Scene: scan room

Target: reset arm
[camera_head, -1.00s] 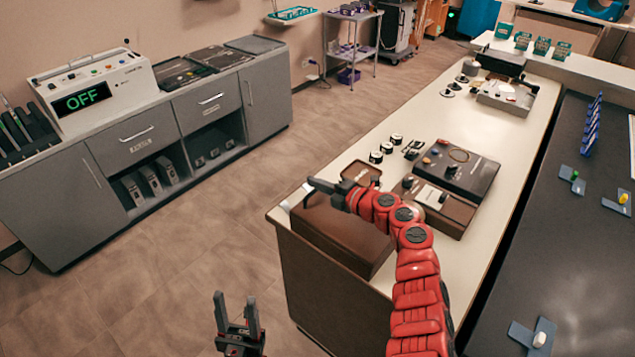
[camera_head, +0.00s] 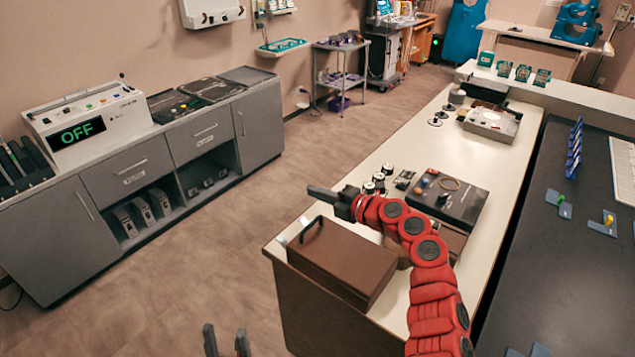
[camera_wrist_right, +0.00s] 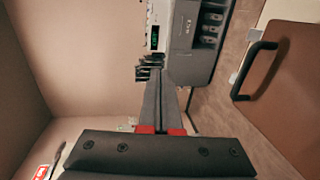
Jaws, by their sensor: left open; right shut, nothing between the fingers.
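My right arm is red and reaches in from the bottom right of the head view. Its gripper (camera_head: 325,192) is shut and empty above the near end of the cream counter, just above and behind the brown case. In the right wrist view the shut fingers (camera_wrist_right: 165,100) point away, with nothing between them. The brown case (camera_head: 342,262) with a black handle lies on the counter's near corner; the case (camera_wrist_right: 300,95) also shows at the right of the wrist view, apart from the fingers. My left gripper (camera_head: 226,345) is open and empty at the bottom edge, mostly cut off.
The cream counter (camera_head: 400,160) holds a dark control box (camera_head: 450,195), several small dark-capped round items and a grey device (camera_head: 490,122). A grey cabinet (camera_head: 140,170) with a machine reading OFF (camera_head: 85,120) stands at left. The floor (camera_head: 220,235) between is clear.

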